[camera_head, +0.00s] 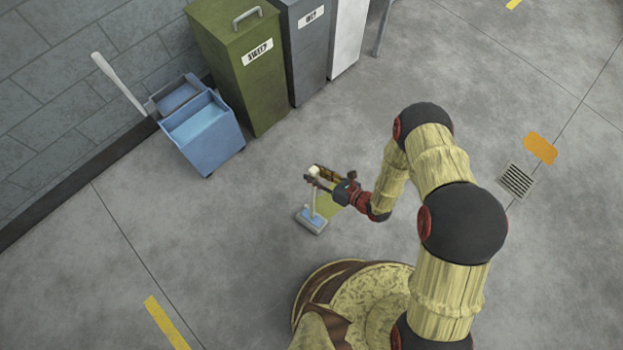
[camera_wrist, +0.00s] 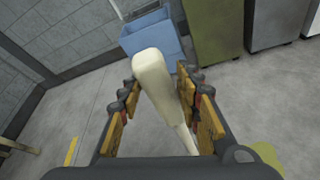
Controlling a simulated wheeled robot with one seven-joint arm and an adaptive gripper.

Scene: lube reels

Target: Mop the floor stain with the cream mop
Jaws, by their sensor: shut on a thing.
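The cream mop (camera_head: 314,196) stands nearly upright on the floor, with its pale handle top up and its flat blue-grey head (camera_head: 311,220) at the bottom. My gripper (camera_head: 322,178) is shut on the mop's handle near its top. In the wrist view, the thick cream handle (camera_wrist: 156,80) runs between the two finger pads of my gripper (camera_wrist: 163,105). The floor stain (camera_head: 329,205) is a yellow-olive patch beside the mop head, on its right, partly hidden by my gripper. A yellowish patch of it also shows at the wrist view's lower right (camera_wrist: 267,154).
A blue mop bucket (camera_head: 212,140) stands by the wall, with a pale pole (camera_head: 118,83) beside it. Green (camera_head: 246,85), grey (camera_head: 308,60) and white (camera_head: 348,35) bins stand behind. A floor drain (camera_head: 516,181) and an orange patch (camera_head: 540,148) lie right. Floor around the mop is clear.

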